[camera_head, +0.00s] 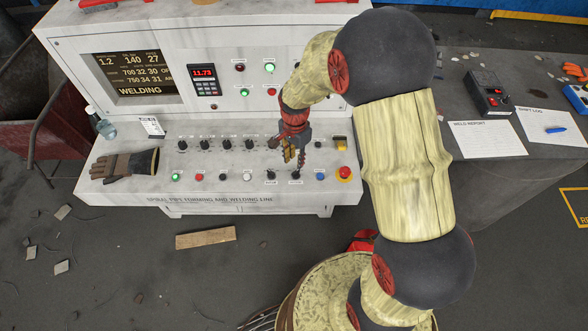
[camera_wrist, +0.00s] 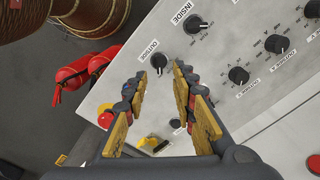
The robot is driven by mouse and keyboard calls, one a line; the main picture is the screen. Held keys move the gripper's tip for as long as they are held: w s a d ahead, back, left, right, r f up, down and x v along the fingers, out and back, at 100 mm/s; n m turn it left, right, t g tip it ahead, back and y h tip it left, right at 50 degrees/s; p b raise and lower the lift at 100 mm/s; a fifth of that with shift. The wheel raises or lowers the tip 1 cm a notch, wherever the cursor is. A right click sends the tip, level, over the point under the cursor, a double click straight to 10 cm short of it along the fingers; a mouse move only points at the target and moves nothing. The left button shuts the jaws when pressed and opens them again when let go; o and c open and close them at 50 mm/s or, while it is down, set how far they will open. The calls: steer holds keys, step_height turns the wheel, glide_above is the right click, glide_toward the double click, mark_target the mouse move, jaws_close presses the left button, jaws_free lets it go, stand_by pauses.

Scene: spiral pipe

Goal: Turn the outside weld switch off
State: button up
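The outside weld switch is a small black rotary knob (camera_wrist: 160,60) on the white console, beside a label reading OUTSIDE. In the head view the knob (camera_head: 295,175) sits on the front panel, just below my fingertips. My gripper (camera_wrist: 159,73) is open, its two fingers pointing at the panel with the knob showing in the gap between their tips. In the head view my gripper (camera_head: 294,158) hangs over the panel. I cannot tell whether the fingertips touch the knob. Its pointer setting is too small to read surely.
The similar INSIDE knob (camera_wrist: 196,23) is close by. A red emergency button (camera_head: 344,172) and a yellow switch (camera_head: 340,143) lie to the right, with a row of black knobs (camera_head: 227,144) to the left. A glove (camera_head: 125,164) lies on the console's left end.

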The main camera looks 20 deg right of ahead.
mark_target(295, 172)
step_height(295, 172, down, 7)
steer(key=shift+f+b, duration=0.1)
steer(key=shift+b, duration=0.25)
steer(key=shift+c, duration=0.6)
jaws_close()
